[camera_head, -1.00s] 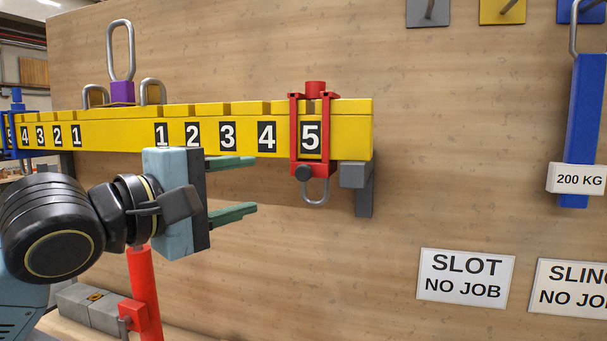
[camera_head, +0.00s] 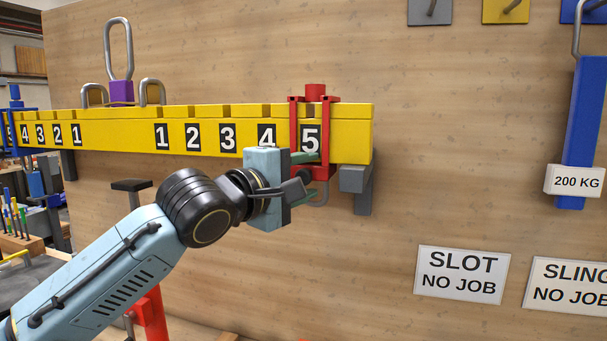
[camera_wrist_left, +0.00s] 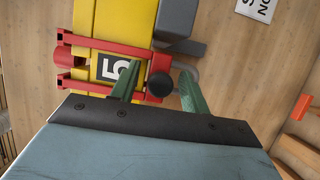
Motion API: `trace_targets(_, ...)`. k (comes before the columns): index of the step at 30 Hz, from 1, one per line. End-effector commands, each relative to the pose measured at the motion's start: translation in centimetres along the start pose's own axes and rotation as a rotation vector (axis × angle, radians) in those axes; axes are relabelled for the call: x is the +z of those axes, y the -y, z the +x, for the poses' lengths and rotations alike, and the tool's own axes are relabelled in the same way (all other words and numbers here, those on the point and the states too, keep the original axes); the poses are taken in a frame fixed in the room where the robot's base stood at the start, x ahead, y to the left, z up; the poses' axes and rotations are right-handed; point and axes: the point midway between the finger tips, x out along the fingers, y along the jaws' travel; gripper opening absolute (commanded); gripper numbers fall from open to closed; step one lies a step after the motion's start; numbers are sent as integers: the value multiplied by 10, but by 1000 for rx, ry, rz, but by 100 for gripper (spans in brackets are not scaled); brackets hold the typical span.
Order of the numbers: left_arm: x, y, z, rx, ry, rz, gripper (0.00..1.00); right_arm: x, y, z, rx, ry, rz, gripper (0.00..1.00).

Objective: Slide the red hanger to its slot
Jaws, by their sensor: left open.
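The red hanger (camera_head: 296,125) straddles the yellow beam (camera_head: 350,132) at the slot marked 5, near the beam's right end. Its red frame also shows in the left wrist view (camera_wrist_left: 105,46), with a black knob (camera_wrist_left: 160,84) and a grey ring at its lower end. My left gripper (camera_head: 312,163) is at the hanger's lower part. In the left wrist view its green fingers (camera_wrist_left: 160,88) are apart, with the black knob between them. I cannot tell whether they touch it. My gripper body hides part of the hanger and its ring in the head view. My right gripper is not in view.
The beam carries slots numbered 1 to 5 and a purple block (camera_head: 121,91) with a lifting ring. A grey bracket (camera_head: 356,180) supports its right end. A blue bar labelled 200 KG (camera_head: 584,120) hangs at right. The wooden wall (camera_head: 460,130) stands behind.

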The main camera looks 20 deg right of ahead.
Motion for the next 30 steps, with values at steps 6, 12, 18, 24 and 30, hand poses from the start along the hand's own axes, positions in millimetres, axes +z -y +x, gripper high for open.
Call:
trace_targets(6, 0, 0, 0, 0, 0, 0, 45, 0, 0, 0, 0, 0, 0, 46)
trace_targets(12, 0, 0, 0, 0, 0, 0, 18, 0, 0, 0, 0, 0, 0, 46)
trace_targets(18, 0, 0, 0, 0, 0, 0, 0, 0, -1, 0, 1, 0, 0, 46)
trace_targets(24, -2, 0, -2, 0, -2, -1, 0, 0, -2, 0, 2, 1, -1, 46)
trace_targets(30, -17, 0, -22, 1, -17, -2, 0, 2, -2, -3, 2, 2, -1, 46)
